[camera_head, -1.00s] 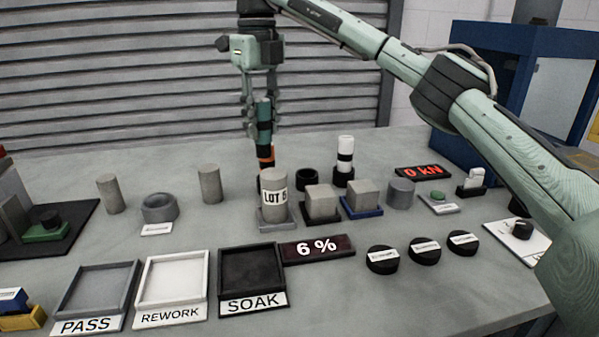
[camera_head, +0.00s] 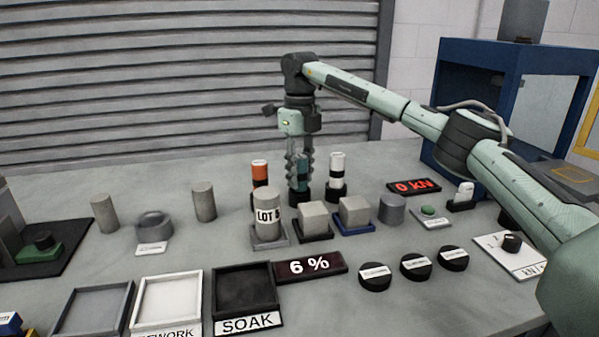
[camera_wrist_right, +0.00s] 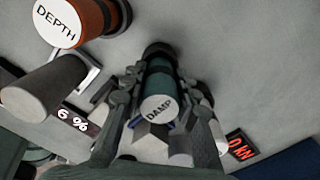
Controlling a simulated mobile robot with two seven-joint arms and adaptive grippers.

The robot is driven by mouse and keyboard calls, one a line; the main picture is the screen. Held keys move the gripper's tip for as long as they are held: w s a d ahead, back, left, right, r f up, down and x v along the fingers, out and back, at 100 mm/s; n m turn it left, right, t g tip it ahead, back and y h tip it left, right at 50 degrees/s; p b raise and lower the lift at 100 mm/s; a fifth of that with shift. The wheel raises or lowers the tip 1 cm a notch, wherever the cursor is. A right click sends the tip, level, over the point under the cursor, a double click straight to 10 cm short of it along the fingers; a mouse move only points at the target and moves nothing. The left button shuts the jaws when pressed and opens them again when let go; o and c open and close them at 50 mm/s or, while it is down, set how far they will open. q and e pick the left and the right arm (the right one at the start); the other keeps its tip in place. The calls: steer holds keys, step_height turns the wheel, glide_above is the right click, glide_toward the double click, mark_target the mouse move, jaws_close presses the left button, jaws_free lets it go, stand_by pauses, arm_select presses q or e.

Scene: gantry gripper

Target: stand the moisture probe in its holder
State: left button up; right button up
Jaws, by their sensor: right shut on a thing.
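The moisture probe is a dark green cylinder (camera_head: 303,172); its end cap reads DAMP in the right wrist view (camera_wrist_right: 158,106). My right gripper (camera_head: 299,176) is shut on it, fingers pointing down and the probe upright. The black round holder (camera_head: 299,197) is directly below, between the orange and white probes, and shows at the far end of the probe in the wrist view (camera_wrist_right: 158,49). The probe's lower end is at the holder; how deep it sits is hidden by the fingers. My left gripper is not in view.
An orange probe (camera_head: 260,172) marked DEPTH stands close left, a white one (camera_head: 337,170) close right. In front are the LOT cylinder (camera_head: 268,212), two grey cubes and the 6 % display (camera_head: 310,266). A blue-framed cabinet (camera_head: 440,110) stands at right.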

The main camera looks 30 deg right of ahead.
steer(key=shift+f, duration=0.1)
steer(key=o, duration=1.1)
steer(key=shift+f, duration=0.1)
steer(key=shift+o, duration=0.2)
step_height(320, 180, up, 11)
steer(key=shift+r, duration=0.2)
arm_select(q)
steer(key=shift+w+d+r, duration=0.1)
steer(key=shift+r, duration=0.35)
arm_select(e)
steer(key=shift+r, duration=0.45)
